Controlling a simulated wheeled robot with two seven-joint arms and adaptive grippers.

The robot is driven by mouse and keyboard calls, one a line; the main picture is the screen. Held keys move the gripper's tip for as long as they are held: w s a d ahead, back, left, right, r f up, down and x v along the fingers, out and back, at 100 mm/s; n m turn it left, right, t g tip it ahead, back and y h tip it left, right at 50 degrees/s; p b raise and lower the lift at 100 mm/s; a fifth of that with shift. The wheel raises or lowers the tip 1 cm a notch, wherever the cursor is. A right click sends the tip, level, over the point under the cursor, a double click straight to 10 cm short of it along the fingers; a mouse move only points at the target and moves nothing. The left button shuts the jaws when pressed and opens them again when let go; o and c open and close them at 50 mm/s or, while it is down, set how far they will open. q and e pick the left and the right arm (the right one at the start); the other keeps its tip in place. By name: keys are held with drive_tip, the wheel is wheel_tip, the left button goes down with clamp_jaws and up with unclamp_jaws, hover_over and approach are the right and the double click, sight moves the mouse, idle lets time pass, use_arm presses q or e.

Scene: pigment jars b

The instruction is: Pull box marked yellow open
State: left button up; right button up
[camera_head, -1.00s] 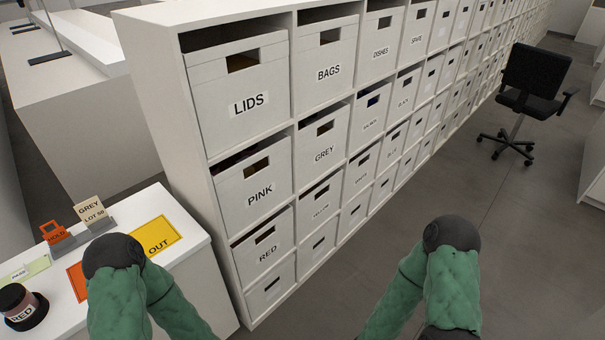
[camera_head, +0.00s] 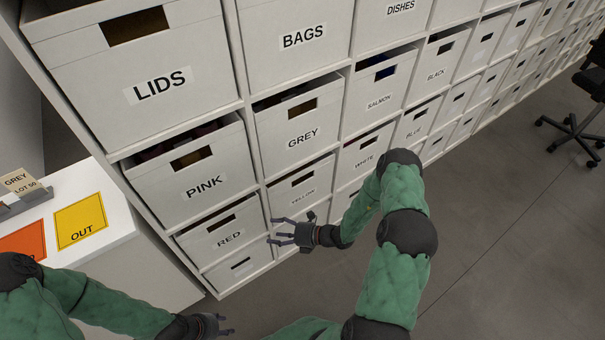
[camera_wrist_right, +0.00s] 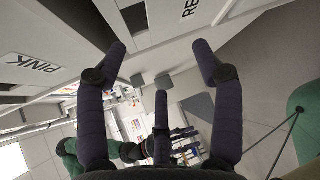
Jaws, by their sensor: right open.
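The box marked YELLOW (camera_head: 287,199) is white, with a dark hand slot above its label. It sits in the shelf below GREY and right of RED, its front about level with its neighbours. My right gripper (camera_head: 276,232) is open and empty, low in front of the shelf, just below and left of the YELLOW label. Its spread fingers fill the right wrist view (camera_wrist_right: 160,75), with nothing between them. My left gripper (camera_head: 226,325) is low at the bottom edge, left of the right one, its fingers apart and empty.
Boxes marked PINK (camera_head: 165,200), RED (camera_head: 212,247), GREY (camera_head: 282,150) and WHITE (camera_head: 350,165) surround it in the shelf. A white counter (camera_head: 125,235) with a yellow OUT mat (camera_head: 82,215) stands at left. Open floor (camera_head: 490,230) lies right; an office chair (camera_head: 575,125) stands farther off.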

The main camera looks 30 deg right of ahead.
drive_tip(key=w+d+r+m+t+h, duration=0.1)
drive_tip(key=w+d+m+t+h, duration=0.1)
drive_tip(key=d+m+t, duration=0.3)
drive_tip(key=w+d+r+m+h, duration=0.1)
drive_tip(key=w+d+m+h, duration=0.15)
drive_tip(key=d, duration=0.35)
drive_tip(key=m+t+h, duration=0.3)
drive_tip(key=m+h, duration=0.2)
approach(303, 173)
drive_tip(key=shift+n, duration=0.25)
drive_tip(key=w+b, duration=0.1)
drive_tip(key=w, duration=0.2)
drive_tip(key=w+b, duration=0.1)
drive_tip(key=w, duration=0.3)
drive_tip(key=w+b, duration=0.1)
drive_tip(key=w, duration=0.2)
drive_tip(key=shift+w+a+b, duration=0.2)
drive_tip(key=shift+a+b, duration=0.05)
drive_tip(key=shift+b, duration=0.1)
drive_tip(key=shift+s, duration=0.1)
clamp_jaws()
